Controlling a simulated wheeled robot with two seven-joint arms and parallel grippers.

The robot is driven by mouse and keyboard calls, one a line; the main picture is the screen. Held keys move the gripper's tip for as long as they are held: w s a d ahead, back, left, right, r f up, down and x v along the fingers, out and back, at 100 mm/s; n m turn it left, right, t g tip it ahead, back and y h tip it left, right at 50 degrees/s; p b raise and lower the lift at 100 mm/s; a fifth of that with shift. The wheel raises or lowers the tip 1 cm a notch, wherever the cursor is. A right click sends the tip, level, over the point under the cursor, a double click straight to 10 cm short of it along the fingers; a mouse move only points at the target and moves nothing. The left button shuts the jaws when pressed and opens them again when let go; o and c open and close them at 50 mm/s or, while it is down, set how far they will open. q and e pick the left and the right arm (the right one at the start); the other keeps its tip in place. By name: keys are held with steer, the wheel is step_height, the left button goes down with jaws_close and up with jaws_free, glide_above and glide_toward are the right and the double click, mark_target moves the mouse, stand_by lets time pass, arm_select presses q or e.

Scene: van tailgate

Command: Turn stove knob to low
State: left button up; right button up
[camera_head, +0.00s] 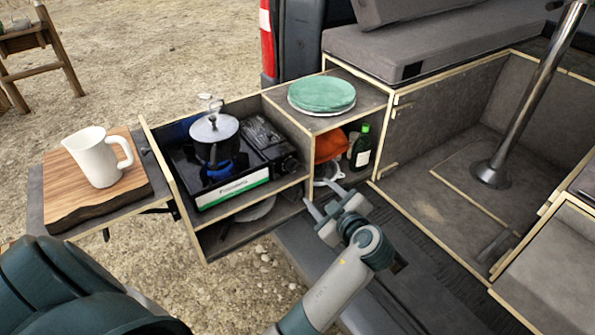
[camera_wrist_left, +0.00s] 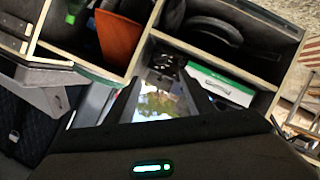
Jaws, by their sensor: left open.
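The black camping stove (camera_head: 190,182), with a green-and-white label on its front, sits in the open wooden pull-out box. A blue flame burns under the metal kettle (camera_head: 213,138). The dark stove knob (camera_head: 290,164) is at the right end of the stove's front. My left gripper (camera_head: 323,198) is open and empty, in front of the box, lower and to the right of the knob, apart from it. In the left wrist view the stove's label (camera_wrist_left: 221,87) shows beyond the open fingers. The knob's setting is too small to read. My right gripper is not in view.
A green plate stack (camera_head: 321,94) stands on the box top. Below it, a compartment holds an orange item (camera_head: 329,147) and a green bottle (camera_head: 362,147). A white pitcher (camera_head: 97,157) stands on a wooden board (camera_head: 64,205) at left. Wooden dividers edge the stove bay.

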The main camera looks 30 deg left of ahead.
arm_select(q)
steer(key=shift+w+a, duration=0.1)
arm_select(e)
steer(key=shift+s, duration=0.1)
arm_select(q)
steer(key=p, duration=0.2)
glide_toward(296, 169)
steer(key=p+x, duration=0.3)
steer(key=x, duration=0.5)
steer(key=shift+w+a+f, duration=0.1)
steer(key=shift+w+a, duration=0.1)
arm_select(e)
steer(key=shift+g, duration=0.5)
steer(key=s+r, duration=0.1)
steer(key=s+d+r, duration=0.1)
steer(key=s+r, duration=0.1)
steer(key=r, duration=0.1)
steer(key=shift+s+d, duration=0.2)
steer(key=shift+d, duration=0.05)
arm_select(q)
steer(key=c, duration=1)
